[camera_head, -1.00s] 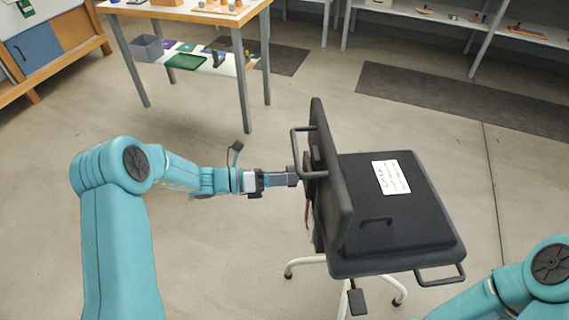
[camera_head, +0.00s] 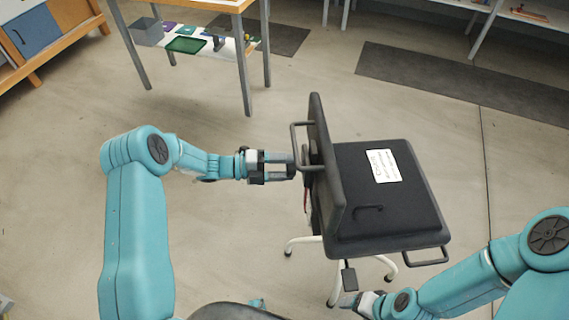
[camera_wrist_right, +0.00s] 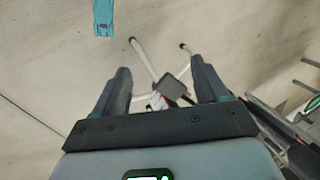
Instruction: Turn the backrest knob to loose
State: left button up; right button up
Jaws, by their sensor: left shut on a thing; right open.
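A black chair shows in the head view, with its backrest (camera_head: 331,185) at the left and its seat (camera_head: 400,205) at the right. A dark loop handle (camera_head: 293,138) sticks out from the backrest. My left gripper (camera_head: 293,166) is shut at the lower corner of this loop, seemingly on its bar; the jaws partly hide the contact. I cannot make out the backrest knob or its setting. My right gripper (camera_wrist_right: 163,82) is open below the chair, low near its legs. A dark paddle (camera_wrist_right: 172,88) shows between its fingers, apart from them as far as I can tell; it hangs under the seat (camera_head: 348,277).
White chair legs (camera_head: 302,241) spread on the floor under the seat. A white label (camera_head: 383,166) lies on the seat. A second handle (camera_head: 427,258) sticks out at the seat's front right. A table (camera_head: 190,8) with a lower shelf stands behind. Open floor (camera_head: 220,130) surrounds the chair.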

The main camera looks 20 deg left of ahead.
pick_arm(q)
jog(key=shift+n, duration=1.1)
jog(key=shift+p, duration=0.3)
jog(key=o, duration=1.1)
jog(key=shift+c, duration=0.2)
jog(key=shift+a, duration=0.1)
jog(key=b+v, duration=0.1)
jog(key=v, duration=1.5)
jog(key=shift+w+a+b, duration=0.15)
jog(key=shift+a+b, duration=0.05)
jog(key=shift+b, duration=0.2)
